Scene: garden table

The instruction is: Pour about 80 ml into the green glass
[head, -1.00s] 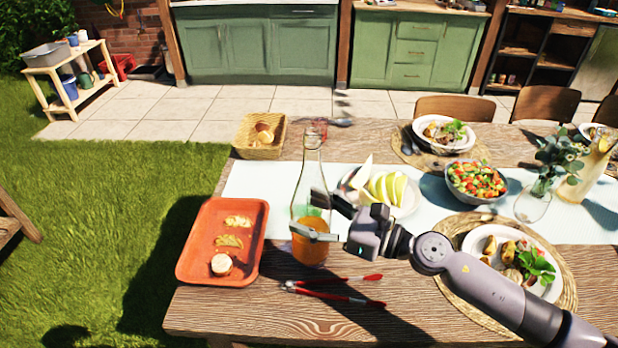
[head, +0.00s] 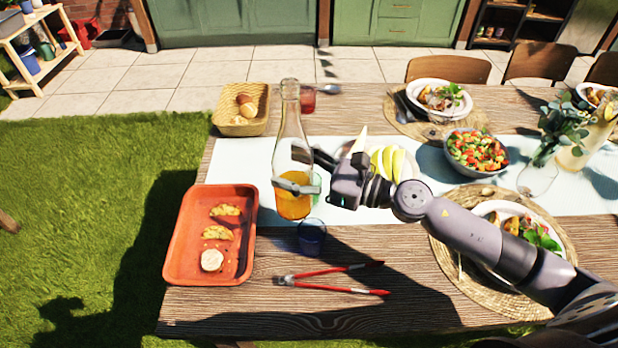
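A clear glass bottle (head: 291,139) with orange liquid in its lower part is upright over the near left of the table. My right gripper (head: 296,172) is shut around the bottle from the right. Whether the bottle's base touches the table is hard to tell. A green glass (head: 317,184) shows only as a sliver behind the bottle and the gripper; most of it is hidden. A blue glass (head: 311,237) stands in front of the bottle. A red glass (head: 307,99) stands at the table's far side. My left gripper is not in view.
An orange tray (head: 174,255) with food lies at the left. Red-handled tongs (head: 333,270) lie near the front edge. A basket (head: 259,101), a plate of melon slices (head: 409,174) and a salad bowl (head: 477,168) stand around. The front edge's middle is fairly clear.

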